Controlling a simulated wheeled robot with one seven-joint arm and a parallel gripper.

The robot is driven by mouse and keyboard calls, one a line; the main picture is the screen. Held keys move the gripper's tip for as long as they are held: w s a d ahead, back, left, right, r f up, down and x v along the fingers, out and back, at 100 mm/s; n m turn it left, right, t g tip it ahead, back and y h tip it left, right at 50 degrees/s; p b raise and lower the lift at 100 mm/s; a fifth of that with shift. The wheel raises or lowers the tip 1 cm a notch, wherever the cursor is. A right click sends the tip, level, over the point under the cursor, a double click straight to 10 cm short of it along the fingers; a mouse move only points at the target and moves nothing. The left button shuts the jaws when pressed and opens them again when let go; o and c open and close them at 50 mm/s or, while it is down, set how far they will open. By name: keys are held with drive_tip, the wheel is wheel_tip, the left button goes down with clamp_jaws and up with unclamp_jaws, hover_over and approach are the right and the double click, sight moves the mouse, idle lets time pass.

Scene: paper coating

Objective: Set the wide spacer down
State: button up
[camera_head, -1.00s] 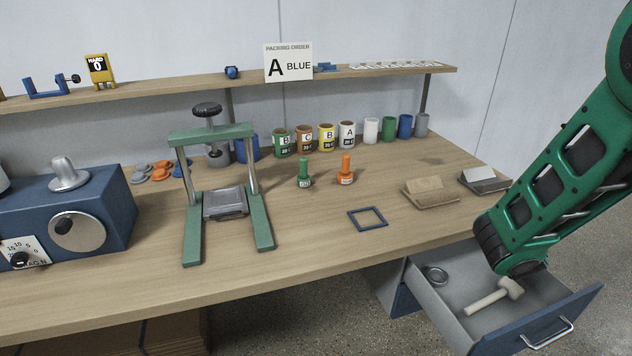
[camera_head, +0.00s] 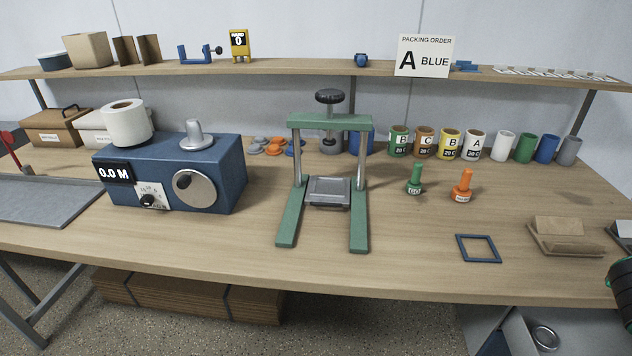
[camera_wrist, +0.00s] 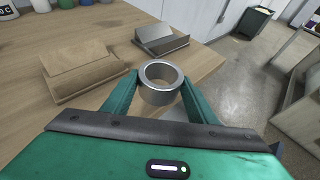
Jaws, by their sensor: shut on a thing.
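In the wrist view, my gripper (camera_wrist: 160,80) is shut on a short, wide grey metal ring, which I take to be the wide spacer (camera_wrist: 160,97). The ring is held upright with its round opening facing up, one green finger on each side. It is in the air near the table's edge, close to the two slanted holders. In the head view only a dark part of my arm shows at the right edge; the gripper and held ring are out of that picture.
A tan holder (camera_head: 566,240) and a grey holder (camera_wrist: 160,38) stand near the table's right end. A blue square frame (camera_head: 478,261) lies flat on the table (camera_head: 415,270). A green press (camera_head: 351,235) stands mid-table. The open drawer below holds another metal ring (camera_head: 545,348).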

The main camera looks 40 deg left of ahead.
drive_tip(key=s+a, duration=0.1)
drive_tip(key=a, duration=0.3)
drive_tip(key=s+a+r+n+y, duration=0.1)
drive_tip(key=a, duration=0.3)
drive_tip(key=a+n+y, duration=0.1)
drive_tip(key=a, duration=0.3)
drive_tip(key=shift+s+a+r, duration=0.3)
drive_tip(key=shift+s+a, duration=0.05)
drive_tip(key=shift+s, duration=0.05)
drive_tip(key=s+a+r+n+y, duration=0.3)
drive_tip(key=s+a+y, duration=0.1)
drive_tip(key=s+a, duration=1)
drive_tip(key=s+a+r+n+y, duration=0.3)
drive_tip(key=s+a, duration=0.9)
drive_tip(key=a, duration=0.4)
drive_tip(key=g, duration=0.1)
hover_over(414, 260)
wheel_tip(414, 260, down, 7)
drive_tip(key=shift+f, duration=2.05)
drive_tip(key=o, duration=1.1)
drive_tip(key=shift+f, duration=0.1)
